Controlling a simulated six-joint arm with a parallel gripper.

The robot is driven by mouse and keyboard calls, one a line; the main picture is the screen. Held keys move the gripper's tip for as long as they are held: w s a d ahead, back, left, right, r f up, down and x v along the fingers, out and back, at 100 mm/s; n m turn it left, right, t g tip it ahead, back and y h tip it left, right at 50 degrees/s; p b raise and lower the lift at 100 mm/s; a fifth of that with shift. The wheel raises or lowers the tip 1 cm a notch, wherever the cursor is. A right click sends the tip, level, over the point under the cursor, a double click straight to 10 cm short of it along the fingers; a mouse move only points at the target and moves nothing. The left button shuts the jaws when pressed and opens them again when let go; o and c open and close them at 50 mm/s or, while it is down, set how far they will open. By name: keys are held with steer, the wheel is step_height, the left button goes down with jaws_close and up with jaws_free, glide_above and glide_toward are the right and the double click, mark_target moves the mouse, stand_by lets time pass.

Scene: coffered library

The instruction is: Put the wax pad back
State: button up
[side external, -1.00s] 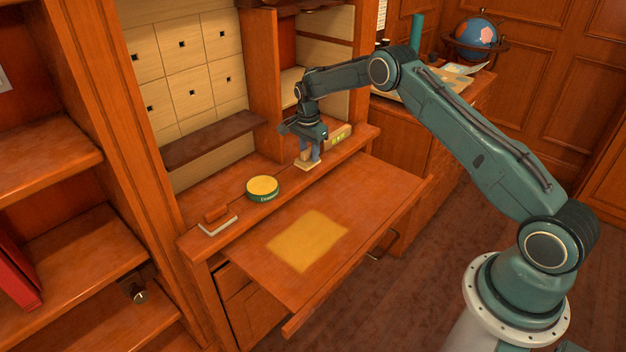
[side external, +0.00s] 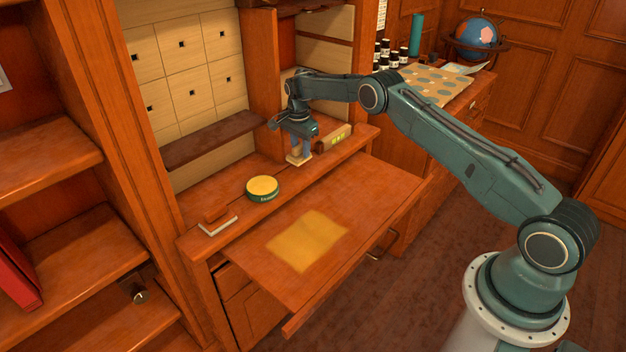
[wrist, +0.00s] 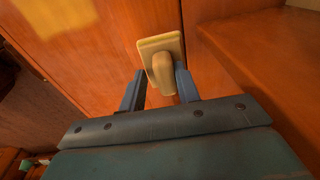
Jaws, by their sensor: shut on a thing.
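The wax pad (side external: 298,160) is a small pale rectangular pad with a rounded knob on it. My gripper (side external: 301,148) is shut on it and points down over the back ledge of the desk. In the wrist view the pad (wrist: 158,46) and its knob show between the two blue fingers of my gripper (wrist: 162,88). I cannot tell whether the pad touches the ledge. A round green tin with a yellow top (side external: 262,187) stands on the ledge to its left.
The pulled-out desk leaf (side external: 372,205) bears a flat yellow patch (side external: 308,240) and is otherwise clear.

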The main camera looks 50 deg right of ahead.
mark_target(301, 155)
steer(key=shift+w+f, duration=0.1)
steer(key=shift+f, duration=1.65)
steer(key=shift+f, duration=0.1)
steer(key=o, duration=0.9)
step_height(301, 155, up, 12)
steer(key=a, duration=0.1)
steer(key=shift+s, duration=0.3)
steer(key=shift+a, duration=0.1)
